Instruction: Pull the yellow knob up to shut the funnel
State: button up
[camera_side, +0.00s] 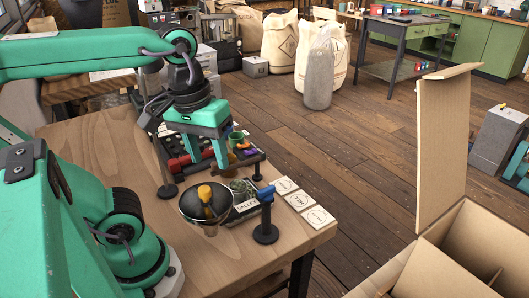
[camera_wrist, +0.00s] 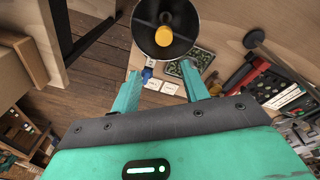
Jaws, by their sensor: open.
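The yellow knob (camera_side: 205,193) stands in the middle of the dark round funnel (camera_side: 191,207), which has a shiny metal rim. In the wrist view, the knob (camera_wrist: 163,36) shows near the top centre, inside the funnel's round dark mouth (camera_wrist: 182,22). My gripper (camera_side: 208,162) is above and behind the funnel in the side view, pointing down. In the wrist view, its two green fingers (camera_wrist: 160,72) are spread with nothing between them, and the knob lies beyond their tips. The funnel's lower part is mostly hidden.
A blue-topped black stand (camera_side: 265,230) stands right of the funnel. White cards (camera_side: 300,200) lie along the table's right edge. A red-handled tool (camera_side: 180,163) and a green cup (camera_side: 236,138) are behind. An open cardboard box (camera_side: 450,250) stands right of the table.

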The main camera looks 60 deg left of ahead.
aim_at(204, 188)
jog(key=s+r+n, duration=0.1)
jog(key=n+g, duration=0.1)
jog(key=shift+s+d+r+n+g, duration=0.25)
jog(key=shift+s+r+n+g, duration=0.05)
jog(key=shift+s+r, duration=0.1)
jog(key=shift+f, duration=0.1)
jog(key=shift+f, duration=3.9)
